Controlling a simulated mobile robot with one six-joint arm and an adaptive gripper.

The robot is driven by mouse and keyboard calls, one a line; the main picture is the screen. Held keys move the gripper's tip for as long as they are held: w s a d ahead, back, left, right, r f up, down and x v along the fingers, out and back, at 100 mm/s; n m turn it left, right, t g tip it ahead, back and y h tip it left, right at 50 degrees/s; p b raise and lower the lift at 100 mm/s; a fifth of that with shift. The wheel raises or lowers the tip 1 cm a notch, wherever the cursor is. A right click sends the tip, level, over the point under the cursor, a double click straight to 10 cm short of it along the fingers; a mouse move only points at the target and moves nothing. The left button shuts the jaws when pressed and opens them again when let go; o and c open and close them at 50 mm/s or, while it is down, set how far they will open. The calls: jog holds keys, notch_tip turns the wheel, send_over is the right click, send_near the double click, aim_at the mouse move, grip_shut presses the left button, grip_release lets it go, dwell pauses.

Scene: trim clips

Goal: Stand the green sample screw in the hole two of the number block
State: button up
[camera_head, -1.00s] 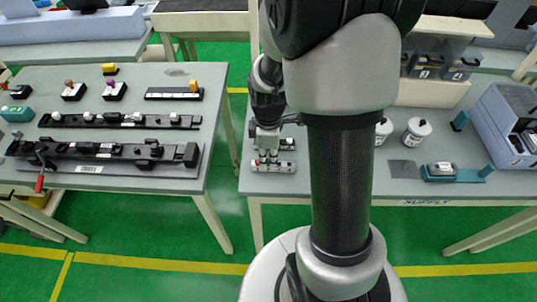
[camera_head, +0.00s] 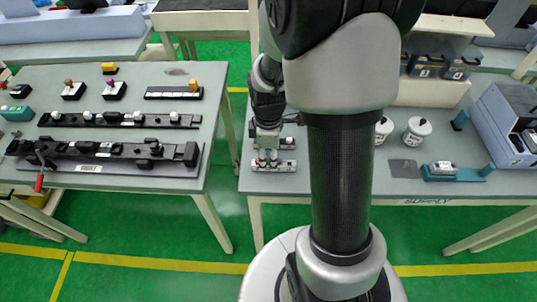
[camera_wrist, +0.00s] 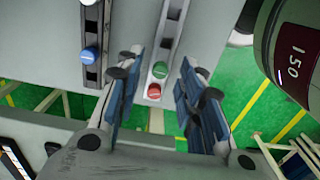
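The green sample screw (camera_wrist: 160,70) shows its round green cap in the wrist view. It sits in a light rail beside a red-capped screw (camera_wrist: 153,91). My gripper (camera_wrist: 163,62) is open, with one blue-padded finger on each side of the green cap. Contact cannot be made out. In the head view my gripper (camera_head: 266,157) points down over the rails at the left end of the supply table. A long black block (camera_head: 174,94) with pale marks and a yellow piece on it lies on the left table; I cannot read whether it is the number block.
A second rail (camera_wrist: 91,45) holds a blue-capped screw (camera_wrist: 88,54) to the left. The supply table (camera_head: 340,184) also bears white canisters (camera_head: 417,131) and a teal fixture (camera_head: 455,174). The left table (camera_head: 215,85) holds black clip rails (camera_head: 120,119). A green-floored gap separates the tables.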

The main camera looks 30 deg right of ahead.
jog(key=shift+r, duration=0.15)
notch_tip(320, 180, up, 12)
dwell(0.4)
dwell(0.3)
